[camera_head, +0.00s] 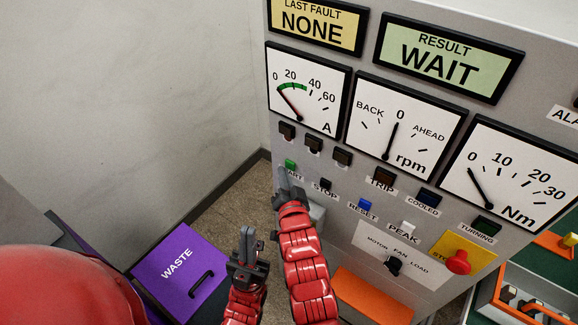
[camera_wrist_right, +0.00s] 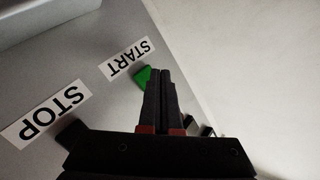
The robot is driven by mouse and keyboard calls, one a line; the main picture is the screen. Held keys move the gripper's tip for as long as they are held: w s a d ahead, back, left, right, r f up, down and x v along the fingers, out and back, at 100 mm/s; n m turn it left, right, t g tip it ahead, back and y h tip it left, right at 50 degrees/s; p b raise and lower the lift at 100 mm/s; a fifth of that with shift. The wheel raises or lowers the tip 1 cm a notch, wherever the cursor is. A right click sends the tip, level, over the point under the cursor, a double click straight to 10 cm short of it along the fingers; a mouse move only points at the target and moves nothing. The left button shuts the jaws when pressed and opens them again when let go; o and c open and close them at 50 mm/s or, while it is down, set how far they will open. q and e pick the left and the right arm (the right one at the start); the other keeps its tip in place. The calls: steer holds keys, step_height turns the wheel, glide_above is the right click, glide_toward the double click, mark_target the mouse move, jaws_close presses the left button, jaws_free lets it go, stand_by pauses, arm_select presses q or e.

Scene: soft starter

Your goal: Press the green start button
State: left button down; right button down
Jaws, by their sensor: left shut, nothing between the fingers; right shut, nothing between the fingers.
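The green start button (camera_head: 290,165) sits on the grey control panel at its left edge, above a START label. It also shows in the right wrist view (camera_wrist_right: 143,76), partly hidden behind my right gripper's fingers. My right gripper (camera_head: 282,176) is shut and empty, its tips right by the start button. I cannot tell whether they touch it. In the right wrist view the shut fingers (camera_wrist_right: 160,74) overlap the button's right side. My left gripper (camera_head: 247,236) is shut and empty, lower and away from the panel, near the purple waste bin.
A dark stop button (camera_head: 325,184) lies right of the start button. The RESULT display (camera_head: 441,63) reads WAIT. A purple waste bin (camera_head: 179,268) stands below left.

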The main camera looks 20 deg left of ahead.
steer(key=shift+w+d, duration=0.2)
steer(key=shift+w, duration=0.4)
stand_by(0.6)
steer(key=shift+s, duration=0.1)
steer(key=shift+s+a+f+b, duration=0.1)
steer(key=shift+s+a+b, duration=0.15)
steer(key=shift+s+b, duration=0.35)
steer(key=shift+s, duration=0.2)
steer(key=s, duration=0.1)
steer(key=s+a, duration=0.1)
steer(key=s, duration=0.1)
steer(key=s+a, duration=0.1)
steer(key=shift+s+a+f, duration=0.1)
steer(key=shift+s, duration=0.3)
